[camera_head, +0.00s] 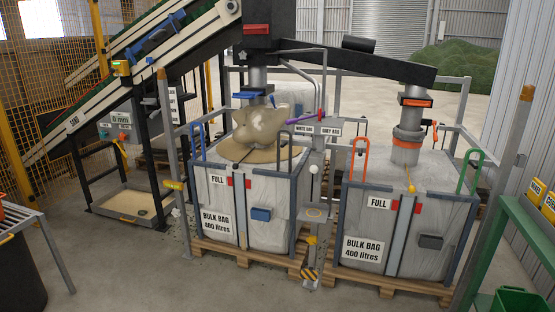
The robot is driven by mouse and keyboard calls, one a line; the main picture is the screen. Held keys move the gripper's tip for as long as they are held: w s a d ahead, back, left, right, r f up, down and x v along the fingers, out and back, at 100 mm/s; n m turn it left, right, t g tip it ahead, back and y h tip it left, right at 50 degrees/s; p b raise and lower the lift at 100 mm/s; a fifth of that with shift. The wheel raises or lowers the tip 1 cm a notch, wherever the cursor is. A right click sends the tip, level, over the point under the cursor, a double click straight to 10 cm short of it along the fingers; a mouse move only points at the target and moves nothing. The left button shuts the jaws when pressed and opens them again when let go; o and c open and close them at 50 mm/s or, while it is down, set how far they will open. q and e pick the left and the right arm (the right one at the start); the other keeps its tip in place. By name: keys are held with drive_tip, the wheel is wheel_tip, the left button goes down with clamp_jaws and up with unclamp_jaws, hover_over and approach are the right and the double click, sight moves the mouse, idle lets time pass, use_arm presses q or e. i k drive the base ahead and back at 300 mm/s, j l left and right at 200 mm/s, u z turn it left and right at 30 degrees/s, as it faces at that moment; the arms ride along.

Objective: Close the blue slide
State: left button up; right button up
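A blue slide (248,95) sits on the grey spout under the black hopper, above the left bulk bag (275,236). Its blue end sticks out to the left of the spout. A lumpy tan mass (266,126), like sand, hangs below the spout, and more sand (284,154) lies spread on the bag's top. I cannot tell for sure how far the slide is pulled out. The left bag carries a "FULL" label. Neither of my grippers is in view.
A grey post (317,190) stands between the bags. Pallets (270,262) lie underneath. A conveyor (110,75) rises at left; a green bench (520,235) stands at right. Front floor is clear.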

sight(242, 95)
drive_tip(key=i+j, duration=1.25)
drive_tip(key=i, duration=0.2)
